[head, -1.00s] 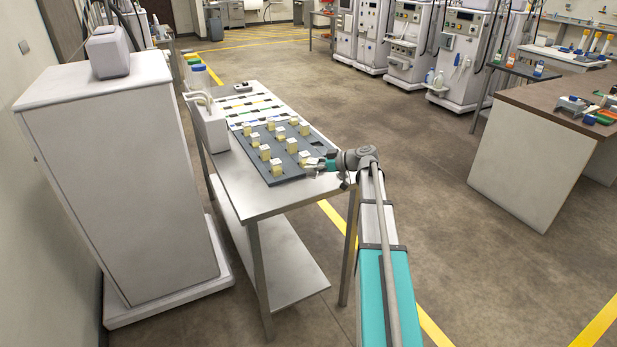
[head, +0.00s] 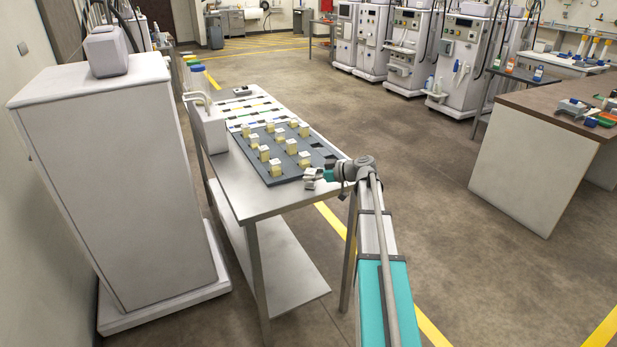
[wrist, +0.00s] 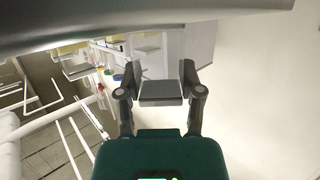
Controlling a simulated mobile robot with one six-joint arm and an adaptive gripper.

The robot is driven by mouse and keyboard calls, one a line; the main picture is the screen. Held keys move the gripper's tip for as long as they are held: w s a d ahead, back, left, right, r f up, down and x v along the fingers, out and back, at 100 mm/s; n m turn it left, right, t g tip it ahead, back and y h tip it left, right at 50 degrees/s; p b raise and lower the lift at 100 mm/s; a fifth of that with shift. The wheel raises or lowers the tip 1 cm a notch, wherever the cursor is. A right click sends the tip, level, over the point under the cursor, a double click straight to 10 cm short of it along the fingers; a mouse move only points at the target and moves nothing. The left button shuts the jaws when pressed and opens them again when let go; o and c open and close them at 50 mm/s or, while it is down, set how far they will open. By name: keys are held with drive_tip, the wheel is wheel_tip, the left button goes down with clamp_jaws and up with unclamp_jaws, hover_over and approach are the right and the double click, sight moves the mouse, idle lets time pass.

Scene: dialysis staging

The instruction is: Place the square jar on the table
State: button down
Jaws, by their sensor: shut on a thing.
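My gripper (head: 314,176) is at the right front edge of the steel table (head: 252,201), beside the dark tray's near right corner. In the wrist view my gripper (wrist: 161,78) is shut on a square jar (wrist: 160,92), with one finger on each side. Only a grey, flat square face of the jar shows clearly; its contents are hidden. In the head view the held jar is small and partly merged with the gripper. Several similar jars with white tops and yellowish bodies stand upright on the dark tray (head: 262,172).
The tray has dark empty squares along its right side. A white jug (head: 209,130) stands at the table's left edge, and coloured strips lie behind the tray. A tall white cabinet (head: 110,180) is left of the table. A bare steel strip runs along the table's front.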

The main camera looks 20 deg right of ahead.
drive_tip(key=shift+f, duration=0.15)
drive_tip(key=shift+c, duration=1.2)
unclamp_jaws()
drive_tip(key=shift+r, duration=0.25)
drive_tip(key=shift+s+d+r, duration=0.1)
drive_tip(key=shift+s+d, duration=0.05)
drive_tip(key=p+v, duration=0.3)
drive_tip(key=v, duration=0.8)
drive_tip(key=shift+d+p, duration=0.3)
drive_tip(key=shift+p, duration=0.1)
drive_tip(key=shift+s+a, duration=0.1)
drive_tip(key=shift+s, duration=0.05)
